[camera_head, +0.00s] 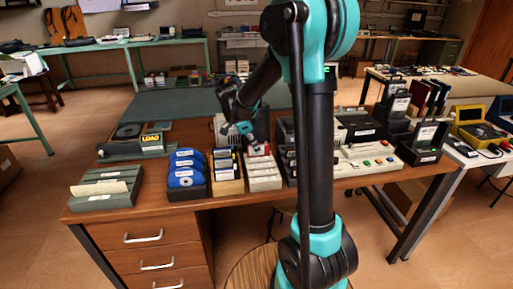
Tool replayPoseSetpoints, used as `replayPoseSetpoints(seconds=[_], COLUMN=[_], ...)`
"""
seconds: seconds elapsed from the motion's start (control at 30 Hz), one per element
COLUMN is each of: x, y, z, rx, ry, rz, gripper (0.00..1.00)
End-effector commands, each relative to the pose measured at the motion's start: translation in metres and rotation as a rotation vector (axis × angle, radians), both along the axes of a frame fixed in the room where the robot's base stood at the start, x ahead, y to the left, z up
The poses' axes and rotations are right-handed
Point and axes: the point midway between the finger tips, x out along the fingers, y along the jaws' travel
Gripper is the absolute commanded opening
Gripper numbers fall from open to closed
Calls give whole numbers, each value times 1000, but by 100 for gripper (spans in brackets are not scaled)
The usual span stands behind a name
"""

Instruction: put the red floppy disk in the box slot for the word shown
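A small screen or sign (152,141) at the back left of the desk shows the word LOAD in yellow. My gripper (250,139) points down over the middle of the desk, just above a pale holder (263,182) with several labelled rows. A small red patch (258,149) shows just below the fingers; it may be the red floppy disk, but it is too small to be sure. Whether the fingers are open or touch it cannot be told. A grey-green slotted box (104,202) with a cream card in it stands at the left front. Its slot labels are not readable.
Blue disks (186,168) stand in a black holder between the grey-green box and a wooden holder (228,187) of mixed disks. A cream panel with coloured buttons (369,160) and dark devices (423,141) fill the right side. My arm hides part of the desk.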

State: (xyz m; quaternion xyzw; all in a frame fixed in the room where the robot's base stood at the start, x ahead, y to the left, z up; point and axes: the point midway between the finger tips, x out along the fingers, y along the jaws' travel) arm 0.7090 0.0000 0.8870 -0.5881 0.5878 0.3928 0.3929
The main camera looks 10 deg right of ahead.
Motion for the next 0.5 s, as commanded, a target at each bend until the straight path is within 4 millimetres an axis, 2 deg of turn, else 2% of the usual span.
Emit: replayPoseSetpoints(seconds=[0.17,0.2,0.37,0.5], x=[0,0,0,0], y=[0,0,0,0], z=[0,0,0,0], rx=[0,0,0,0], ry=[0,0,0,0], rz=[0,0,0,0], gripper=[0,7,27,29])
